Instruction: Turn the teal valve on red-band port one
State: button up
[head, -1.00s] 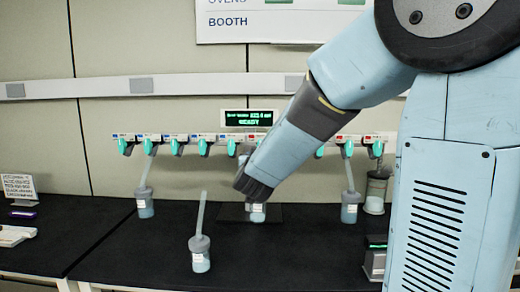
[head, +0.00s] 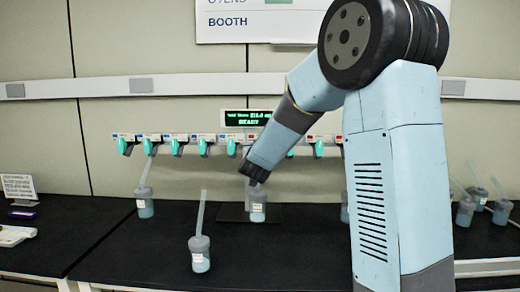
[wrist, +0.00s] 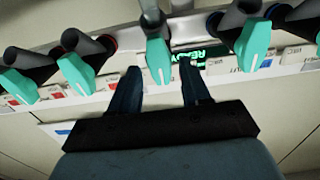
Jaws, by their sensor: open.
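A row of teal valves runs along the dryer's port rail (head: 180,138), with small coloured labels above them. In the head view, one teal valve (head: 203,147) hangs left of my gripper (head: 254,178), whose fingers I cannot make out there. In the wrist view, my gripper (wrist: 160,83) is open, with one dark finger on each side of a teal valve (wrist: 158,62). I cannot tell whether the fingers touch it. Other teal valves show to the left (wrist: 76,74) and right (wrist: 253,45). Port numbers are not legible, so I cannot tell which is red-band port one.
A lit display (head: 248,117) stands above the rail. Flasks with tubes stand on the black bench, one in front (head: 199,252), one at left (head: 145,203) and one below my gripper (head: 257,205). Several flasks cluster at right (head: 466,211).

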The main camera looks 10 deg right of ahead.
jog(key=shift+w+d, duration=0.2)
jog(key=shift+w, duration=0.5)
grip_shut()
